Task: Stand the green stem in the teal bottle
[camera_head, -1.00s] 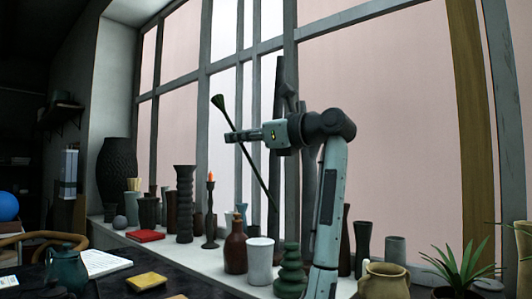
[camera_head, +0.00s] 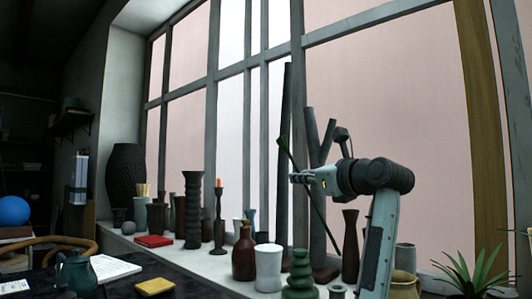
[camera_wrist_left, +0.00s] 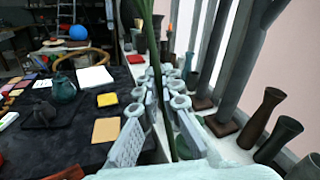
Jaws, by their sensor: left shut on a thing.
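The green stem (camera_head: 320,218) is a long thin dark rod with a thicker green head, tilted with its head up to the left. My left gripper (camera_head: 303,178) is shut on its upper part, above the window sill. In the left wrist view the stem (camera_wrist_left: 155,60) runs between the fingers of my left gripper (camera_wrist_left: 160,108). A teal vessel with a handle (camera_head: 75,272) stands on the dark table at lower left; it also shows in the left wrist view (camera_wrist_left: 63,90). A small blue-teal vessel (camera_head: 251,215) stands on the sill; I cannot tell which is the teal bottle. My right gripper is out of view.
Below the stem the sill is crowded: a brown bottle (camera_head: 244,256), a white cup (camera_head: 268,268), a green stacked vase (camera_head: 299,272) and a tall brown vase (camera_head: 350,246). Tall dark posts (camera_head: 287,150) rise behind. A spiky plant (camera_head: 466,274) stands at right.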

